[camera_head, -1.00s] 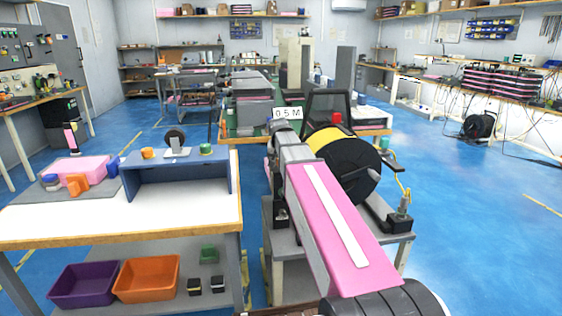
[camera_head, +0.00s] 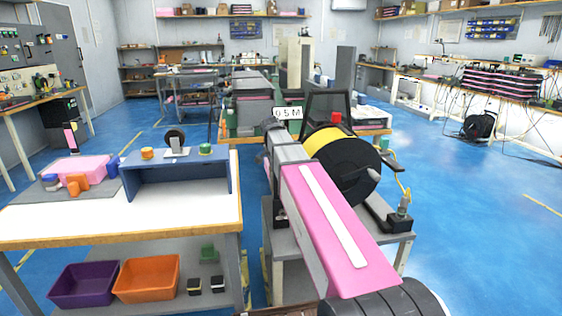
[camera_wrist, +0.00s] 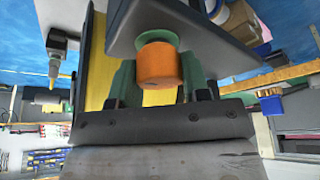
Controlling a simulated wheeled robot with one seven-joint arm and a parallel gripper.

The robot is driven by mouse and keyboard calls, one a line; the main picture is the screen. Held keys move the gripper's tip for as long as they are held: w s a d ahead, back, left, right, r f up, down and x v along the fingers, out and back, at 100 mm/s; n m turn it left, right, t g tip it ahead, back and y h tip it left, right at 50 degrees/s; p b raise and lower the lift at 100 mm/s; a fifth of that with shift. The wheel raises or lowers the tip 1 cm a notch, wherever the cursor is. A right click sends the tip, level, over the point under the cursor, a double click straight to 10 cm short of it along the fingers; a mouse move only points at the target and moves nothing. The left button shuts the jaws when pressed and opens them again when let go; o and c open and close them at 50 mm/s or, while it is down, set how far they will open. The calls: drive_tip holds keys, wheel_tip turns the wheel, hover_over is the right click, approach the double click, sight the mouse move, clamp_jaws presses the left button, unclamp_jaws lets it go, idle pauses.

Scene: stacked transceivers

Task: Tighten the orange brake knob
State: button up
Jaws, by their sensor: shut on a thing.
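The orange brake knob (camera_wrist: 157,64) shows in the middle of the wrist view, with a green collar behind it, below a dark grey housing. My gripper (camera_wrist: 158,76) has a green finger on each side of the knob and is shut on it. In the head view, my pink arm link hides the knob and the fingertips. The large cable reel (camera_head: 345,170), black with a yellow winding, stands just right of my arm on a grey stand.
A white-topped workbench (camera_head: 130,215) with a blue shelf unit (camera_head: 178,175) stands left of my arm. Purple (camera_head: 84,284) and orange (camera_head: 146,278) bins sit underneath. A small "0.5 M" display (camera_head: 287,113) is beyond my wrist.

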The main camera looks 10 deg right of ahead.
drive_tip(key=shift+w+r, duration=0.1)
drive_tip(key=o, duration=0.9)
drive_tip(key=shift+o, duration=0.2)
drive_tip(key=v, duration=1)
drive_tip(key=shift+r, duration=0.35)
drive_tip(key=shift+a, duration=0.15)
